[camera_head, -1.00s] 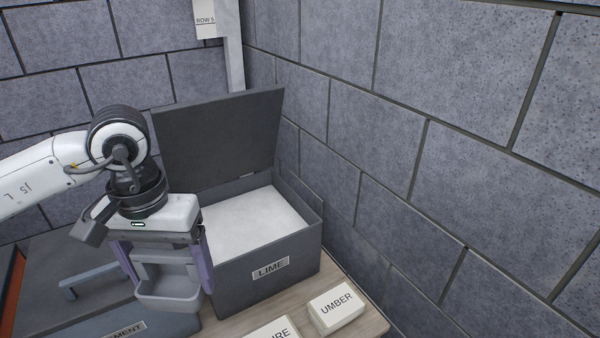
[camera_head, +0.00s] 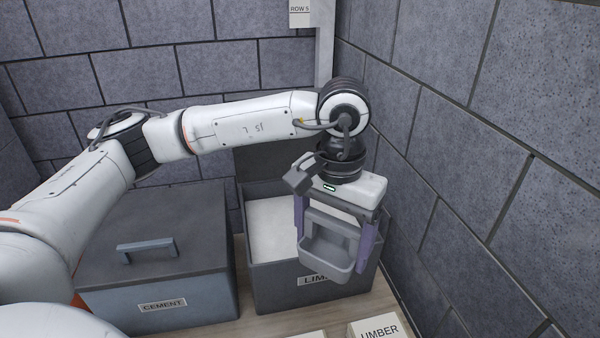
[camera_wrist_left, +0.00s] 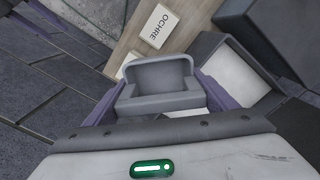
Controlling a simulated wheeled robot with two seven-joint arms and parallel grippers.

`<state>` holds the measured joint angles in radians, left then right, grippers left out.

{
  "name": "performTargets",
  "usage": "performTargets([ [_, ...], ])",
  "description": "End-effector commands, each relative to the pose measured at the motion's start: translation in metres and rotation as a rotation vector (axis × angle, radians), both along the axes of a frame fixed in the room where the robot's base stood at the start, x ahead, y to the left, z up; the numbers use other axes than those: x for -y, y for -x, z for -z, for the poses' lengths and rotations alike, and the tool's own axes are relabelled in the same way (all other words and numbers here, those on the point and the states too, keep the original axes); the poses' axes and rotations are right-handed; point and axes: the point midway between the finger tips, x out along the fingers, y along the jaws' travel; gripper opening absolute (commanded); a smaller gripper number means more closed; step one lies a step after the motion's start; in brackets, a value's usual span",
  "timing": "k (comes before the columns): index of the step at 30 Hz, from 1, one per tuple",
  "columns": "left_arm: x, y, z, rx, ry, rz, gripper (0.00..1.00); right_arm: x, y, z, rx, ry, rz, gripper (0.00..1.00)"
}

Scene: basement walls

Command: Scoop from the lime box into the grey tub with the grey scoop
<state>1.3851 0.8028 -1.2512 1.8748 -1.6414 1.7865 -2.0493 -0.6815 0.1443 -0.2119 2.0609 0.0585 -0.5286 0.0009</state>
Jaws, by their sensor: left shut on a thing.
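The lime box (camera_head: 263,280) is dark grey, stands open with its lid (camera_head: 262,165) raised at the back, and holds white powder (camera_head: 270,222). The powder also shows in the left wrist view (camera_wrist_left: 232,80). My left gripper (camera_head: 334,225) is shut on the grey scoop (camera_head: 328,250), which hangs between its purple fingers. The scoop is over the right front part of the box and covers part of the LIME label. Its visible inside looks empty, and it shows in the left wrist view too (camera_wrist_left: 160,82).
A closed cement box (camera_head: 190,290) with a handle on its lid stands left of the lime box. An UMBER block (camera_head: 375,330) lies in front on the wooden shelf (camera_head: 285,322). An OCHRE block (camera_wrist_left: 152,30) shows in the wrist view. A block wall (camera_head: 470,200) is close on the right.

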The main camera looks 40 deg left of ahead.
Motion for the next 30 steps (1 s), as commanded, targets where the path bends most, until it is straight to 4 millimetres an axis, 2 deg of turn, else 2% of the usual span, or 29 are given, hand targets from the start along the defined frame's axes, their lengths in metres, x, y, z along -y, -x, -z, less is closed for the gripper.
performTargets([
  [1, 0.001, -0.005, -0.003, -0.001, 0.002, -0.052, 0.52, -0.001, 0.003, -0.001, -0.006, -0.001, 0.0, 0.63],
  [4, -0.003, -0.022, -0.008, -0.002, 0.003, -0.254, 0.52, -0.001, 0.011, -0.002, -0.024, -0.001, 0.0, 0.8],
  [7, -0.013, -0.044, -0.014, -0.003, 0.002, -0.568, 0.52, 0.0, 0.018, -0.002, -0.042, 0.004, 0.0, 0.97],
  [8, -0.017, -0.051, -0.015, -0.004, 0.003, -0.675, 0.52, 0.0, 0.019, -0.003, -0.046, 0.005, 0.0, 1.0],
  [15, -0.056, -0.098, -0.02, -0.005, 0.002, -1.55, 0.52, 0.0, 0.019, -0.018, -0.047, 0.007, 0.003, 1.0],
  [21, -0.095, -0.124, -0.014, -0.005, 0.0, -2.261, 0.52, 0.001, 0.016, -0.03, -0.045, 0.013, 0.004, 1.0],
  [27, -0.128, -0.135, -0.003, -0.003, 0.002, -2.832, 0.52, 0.001, 0.011, -0.041, -0.034, 0.016, 0.005, 1.0],
  [30, -0.138, -0.136, 0.002, -0.002, 0.004, -3.012, 0.52, 0.001, 0.011, -0.043, -0.035, 0.017, 0.006, 1.0],
])
